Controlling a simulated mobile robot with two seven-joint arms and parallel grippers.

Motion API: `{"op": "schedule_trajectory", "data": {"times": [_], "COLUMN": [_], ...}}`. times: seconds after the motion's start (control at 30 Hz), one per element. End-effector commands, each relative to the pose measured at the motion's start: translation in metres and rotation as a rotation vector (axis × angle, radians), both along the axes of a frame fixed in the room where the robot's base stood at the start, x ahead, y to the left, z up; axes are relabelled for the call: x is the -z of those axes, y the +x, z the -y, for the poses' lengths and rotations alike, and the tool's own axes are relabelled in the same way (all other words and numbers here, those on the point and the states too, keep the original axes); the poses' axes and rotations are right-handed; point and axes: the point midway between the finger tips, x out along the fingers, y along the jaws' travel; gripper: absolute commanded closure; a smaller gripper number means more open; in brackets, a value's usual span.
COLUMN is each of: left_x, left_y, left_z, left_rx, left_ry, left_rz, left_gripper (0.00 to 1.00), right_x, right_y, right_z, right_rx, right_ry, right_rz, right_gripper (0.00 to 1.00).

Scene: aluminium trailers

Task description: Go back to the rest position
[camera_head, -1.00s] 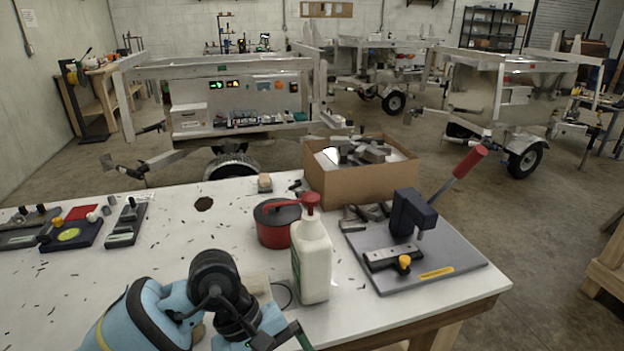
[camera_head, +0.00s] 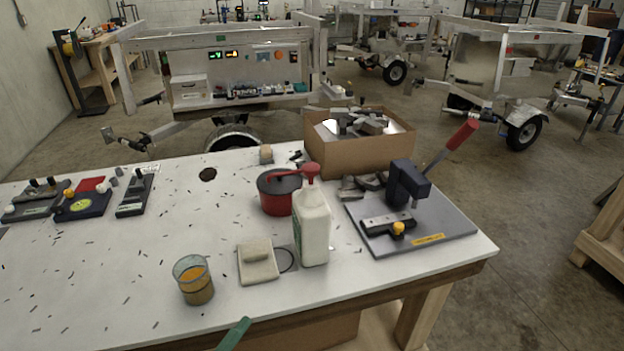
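My arms are withdrawn from the table view. Only a green strip (camera_head: 235,333), which looks like a fingertip of my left gripper, shows at the bottom edge, in front of the table's front edge. The rest of that gripper is out of frame, so I cannot tell whether it is open or shut. My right gripper is not in view. The white worktable (camera_head: 120,300) spreads across the middle of the view.
Near the front stand a glass with orange-brown content (camera_head: 194,280), a beige block (camera_head: 257,262) and a white pump bottle (camera_head: 314,228). Behind are a red pot (camera_head: 277,196), a cardboard box (camera_head: 360,156) and a lever press (camera_head: 408,190). The table's left front is mostly clear.

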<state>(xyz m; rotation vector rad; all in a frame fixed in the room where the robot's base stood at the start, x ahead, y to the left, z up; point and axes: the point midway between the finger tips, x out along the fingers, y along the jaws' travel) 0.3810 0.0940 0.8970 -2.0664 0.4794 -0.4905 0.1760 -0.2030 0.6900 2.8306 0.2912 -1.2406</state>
Motion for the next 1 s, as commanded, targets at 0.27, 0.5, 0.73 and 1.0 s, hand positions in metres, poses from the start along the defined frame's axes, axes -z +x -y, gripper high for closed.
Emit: {"op": "schedule_trajectory", "data": {"times": [0.27, 0.5, 0.73, 1.0], "left_x": [0.13, 0.184, 0.194, 0.194], "left_y": [-0.093, -0.175, -0.194, -0.194], "left_z": [-0.079, -0.105, -0.109, -0.109], "left_rx": [-0.363, -0.581, -0.63, -0.63], "left_ry": [-0.434, -0.655, -0.702, -0.702], "left_rz": [-0.779, -1.136, -1.209, -1.209], "left_gripper": [0.0, 0.0, 0.0, 0.0], "right_x": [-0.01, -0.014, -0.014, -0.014], "right_y": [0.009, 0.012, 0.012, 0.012], "right_z": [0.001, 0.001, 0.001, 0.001], "right_rx": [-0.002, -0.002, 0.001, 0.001], "right_ry": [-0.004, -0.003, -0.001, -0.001], "right_rz": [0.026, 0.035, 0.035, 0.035], "right_gripper": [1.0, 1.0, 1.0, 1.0]}}
